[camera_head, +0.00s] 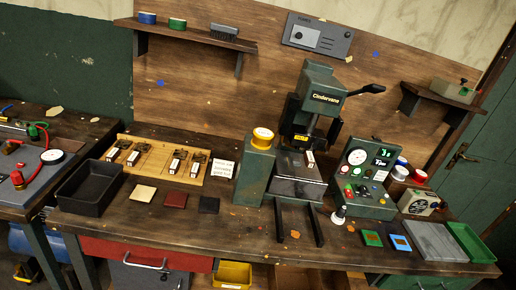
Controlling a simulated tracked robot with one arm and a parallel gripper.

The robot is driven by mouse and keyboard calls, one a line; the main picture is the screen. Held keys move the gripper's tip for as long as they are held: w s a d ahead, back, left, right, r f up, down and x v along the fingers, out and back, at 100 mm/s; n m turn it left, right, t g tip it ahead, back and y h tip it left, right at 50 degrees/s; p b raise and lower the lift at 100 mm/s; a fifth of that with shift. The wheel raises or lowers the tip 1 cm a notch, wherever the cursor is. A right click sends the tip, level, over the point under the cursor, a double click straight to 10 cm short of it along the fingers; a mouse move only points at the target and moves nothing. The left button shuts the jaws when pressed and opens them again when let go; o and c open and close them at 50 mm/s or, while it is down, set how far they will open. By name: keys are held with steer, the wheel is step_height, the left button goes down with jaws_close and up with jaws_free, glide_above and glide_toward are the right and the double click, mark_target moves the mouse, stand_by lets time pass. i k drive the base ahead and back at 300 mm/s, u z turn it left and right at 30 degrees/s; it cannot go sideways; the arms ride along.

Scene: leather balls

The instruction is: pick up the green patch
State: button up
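A small green square (372,238), which I take to be the green patch, lies flat on the workbench right of centre, near the front edge. It has a brownish mark in its middle. A similar blue square (400,243) lies just to its right, with a small gap. Nothing covers the green square. My gripper does not show in this view, so I cannot see its fingers or whether it holds anything.
A green press (318,95) stands mid-bench, with two dark rails (317,226) reaching forward. A control box (364,180) stands behind the green square. A white-topped knob (338,216) is to its left. A grey plate (433,241) and green tray (470,242) lie to the right.

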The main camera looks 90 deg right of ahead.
mark_target(371, 239)
steer(key=z, duration=0.35)
steer(key=i, duration=0.1)
steer(key=z, duration=2.9)
steer(key=k, duration=0.9)
steer(key=z, duration=0.2)
steer(key=i, duration=0.9)
steer(key=u, duration=0.05)
